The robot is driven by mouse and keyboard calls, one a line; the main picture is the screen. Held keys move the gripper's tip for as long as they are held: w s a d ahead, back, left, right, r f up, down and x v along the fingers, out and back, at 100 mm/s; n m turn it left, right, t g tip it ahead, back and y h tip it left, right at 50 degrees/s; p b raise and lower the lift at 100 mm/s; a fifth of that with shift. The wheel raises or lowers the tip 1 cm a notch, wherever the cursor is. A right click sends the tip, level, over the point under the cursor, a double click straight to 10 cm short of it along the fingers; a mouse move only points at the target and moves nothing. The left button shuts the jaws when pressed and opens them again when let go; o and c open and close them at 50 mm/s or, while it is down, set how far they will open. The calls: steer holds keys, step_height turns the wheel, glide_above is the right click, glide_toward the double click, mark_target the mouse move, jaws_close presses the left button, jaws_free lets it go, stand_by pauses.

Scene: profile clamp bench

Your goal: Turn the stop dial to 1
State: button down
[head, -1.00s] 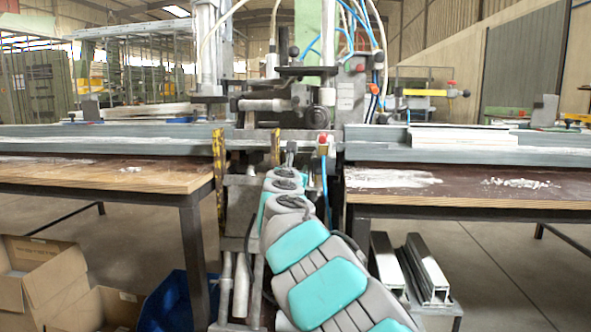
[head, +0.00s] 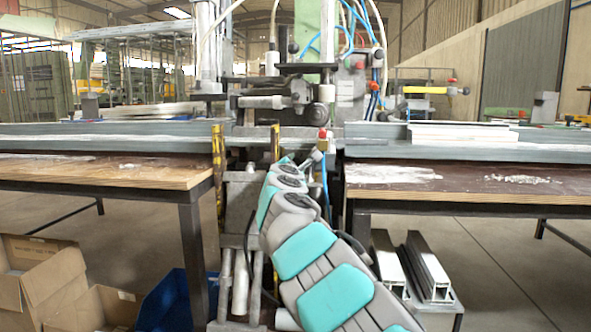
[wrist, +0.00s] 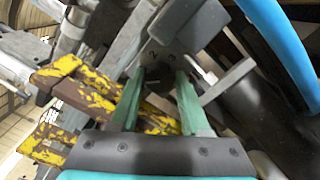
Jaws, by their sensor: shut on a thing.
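In the wrist view the two green fingers of my gripper (wrist: 161,76) reach up to the stop dial (wrist: 178,48), a grey metal part with faint dark marks like digits on its face. The fingers are closed on a dark piece at the dial, partly hidden between them; I take it to be the dial's knob. I cannot read for certain which number the dial is set to. In the head view my gripper (head: 318,153) is small, tilted, and in front of the machine's middle. The dial cannot be made out there.
Yellow-and-black worn bars (wrist: 80,92) lie close left of the fingers. A blue hose (wrist: 280,45) passes at the upper right. Wooden-topped benches stand left (head: 120,174) and right (head: 450,185) of the machine. Cardboard boxes (head: 45,275) stand on the floor.

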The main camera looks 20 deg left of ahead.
steer(key=shift+d+f+m+b, duration=0.15)
steer(key=shift+m+b, duration=0.45)
steer(key=shift+m, duration=0.9)
steer(key=c, duration=0.7)
jaws_free()
steer(key=shift+o, duration=0.2)
